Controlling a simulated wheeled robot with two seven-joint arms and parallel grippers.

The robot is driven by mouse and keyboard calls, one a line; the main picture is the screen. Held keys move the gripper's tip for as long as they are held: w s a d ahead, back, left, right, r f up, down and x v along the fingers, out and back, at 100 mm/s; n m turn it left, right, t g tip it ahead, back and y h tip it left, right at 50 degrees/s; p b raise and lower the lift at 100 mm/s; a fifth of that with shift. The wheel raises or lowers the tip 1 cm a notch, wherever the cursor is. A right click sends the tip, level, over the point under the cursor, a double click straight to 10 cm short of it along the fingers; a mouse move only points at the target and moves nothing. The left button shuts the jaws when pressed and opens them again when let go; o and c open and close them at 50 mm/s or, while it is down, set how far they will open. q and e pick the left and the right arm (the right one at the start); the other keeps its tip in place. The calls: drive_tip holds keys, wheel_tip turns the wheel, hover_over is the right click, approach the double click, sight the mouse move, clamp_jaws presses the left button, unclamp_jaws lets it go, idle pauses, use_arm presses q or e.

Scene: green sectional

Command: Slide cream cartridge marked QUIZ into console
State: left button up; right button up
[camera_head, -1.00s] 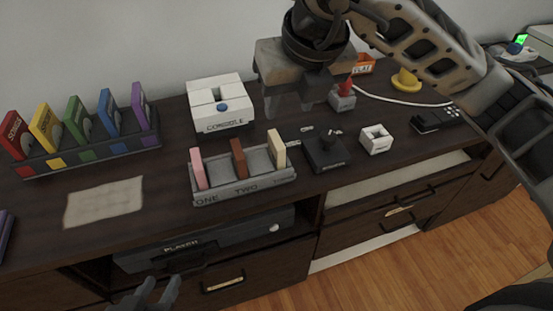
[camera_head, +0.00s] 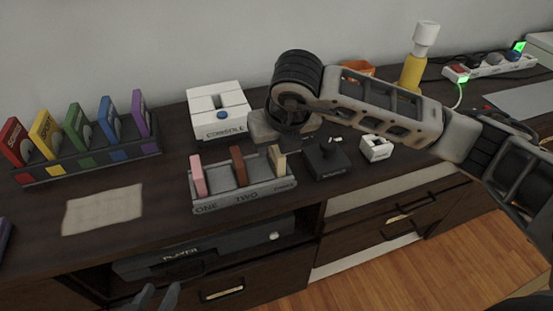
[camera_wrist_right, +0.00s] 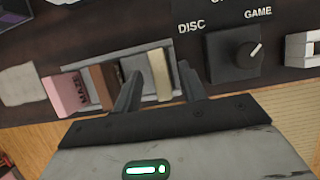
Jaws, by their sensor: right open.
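The cream cartridge (camera_head: 278,163) stands in the right slot of a grey rack (camera_head: 240,197), its label unreadable. In the right wrist view the cream cartridge (camera_wrist_right: 161,76) lies between the two parted fingers of my right gripper (camera_wrist_right: 159,86). In the head view that gripper (camera_head: 288,143) is at the cartridge's upper end, its fingers partly hidden by the arm. The white console (camera_head: 212,127), with a slot on top and a blue button, stands behind the rack. My left gripper (camera_head: 158,294) is at the bottom edge, fingertips apart and empty.
Pink (camera_head: 198,177) and brown (camera_head: 240,166) cartridges share the rack. A black switch box (camera_head: 327,160) and a white block (camera_head: 376,147) stand to its right. A holder with several coloured cases (camera_head: 90,154) and a paper sheet (camera_head: 103,208) are at left.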

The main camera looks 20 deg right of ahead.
drive_tip(key=shift+x, duration=0.8)
clamp_jaws()
drive_tip(key=shift+r, duration=0.15)
